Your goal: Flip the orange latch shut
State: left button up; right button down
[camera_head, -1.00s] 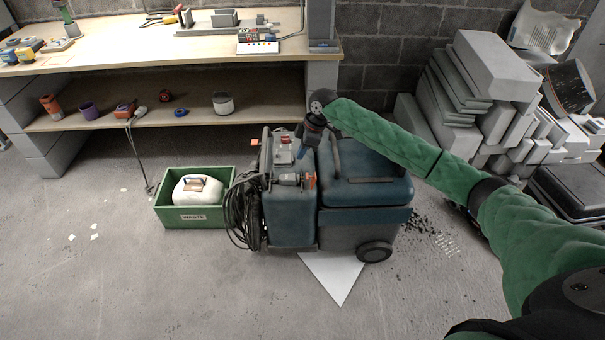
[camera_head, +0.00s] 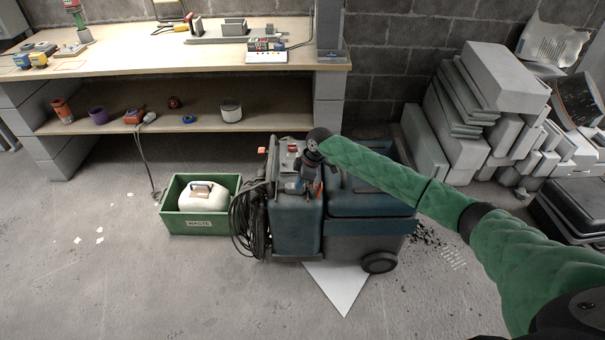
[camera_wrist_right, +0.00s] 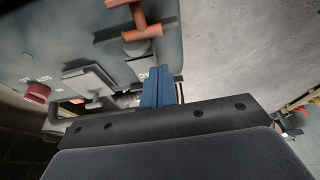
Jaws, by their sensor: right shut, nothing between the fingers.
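An orange T-shaped lever, which looks like the orange latch (camera_wrist_right: 137,18), stands on the machine's top panel in the right wrist view. In the head view only a bit of orange (camera_head: 318,189) shows just right of my fingers. The dark blue machine (camera_head: 294,226) stands on the floor in front of the bench. My right gripper (camera_head: 301,186) is over its top panel, shut and empty. In the right wrist view its blue fingers (camera_wrist_right: 158,88) are together, near the lever; I cannot tell whether they touch anything. My left gripper is out of view.
A red knob (camera_wrist_right: 37,92) and a grey bracket (camera_wrist_right: 92,82) sit on the panel. Black cable (camera_head: 250,222) hangs at the machine's left side. A green waste bin (camera_head: 200,224) stands left.

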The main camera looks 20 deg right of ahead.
jog(key=d, duration=0.2)
jog(key=shift+s+d+r, duration=0.25)
jog(key=shift+s+d, duration=0.15)
jog(key=shift+d, duration=0.3)
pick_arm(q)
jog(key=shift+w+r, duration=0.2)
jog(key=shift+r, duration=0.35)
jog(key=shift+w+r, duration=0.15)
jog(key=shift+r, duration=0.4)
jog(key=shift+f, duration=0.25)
pick_arm(e)
jog(key=shift+s+d+y, duration=0.1)
jog(key=shift+d+y, duration=0.15)
jog(key=shift+y, duration=0.05)
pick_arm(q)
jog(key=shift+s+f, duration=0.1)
pick_arm(e)
jog(key=shift+d+y, duration=0.15)
jog(key=shift+y, duration=0.15)
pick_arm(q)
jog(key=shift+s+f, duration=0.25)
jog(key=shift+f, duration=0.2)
